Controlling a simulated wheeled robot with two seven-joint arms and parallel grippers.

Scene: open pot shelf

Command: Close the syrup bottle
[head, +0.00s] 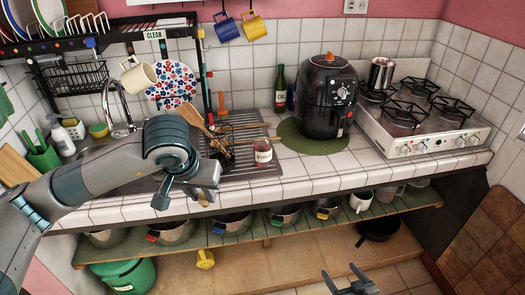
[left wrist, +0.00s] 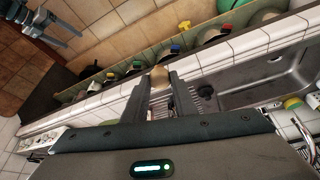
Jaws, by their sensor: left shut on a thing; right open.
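A small glass jar (head: 263,152) with a white label and dark red contents stands upright on the counter at the drainboard's right edge. Its label looks like that of the syrup bottle, and I see no clear lid on it. My left gripper (head: 190,193) is to the left of the jar and nearer the counter's front edge, apart from it. In the left wrist view its fingers (left wrist: 160,88) are shut on a tan round piece (left wrist: 159,75), perhaps a cap; the fingers partly hide it. My right gripper (head: 350,284) is open and empty, low in front of the shelf.
Wooden utensils (head: 220,132) lie behind and left of the jar. A black air fryer (head: 328,98) stands on a green mat (head: 300,143) to the right, beside the stove (head: 425,140). Pots line the open shelf (head: 290,232) below. The counter right of the jar is mostly clear.

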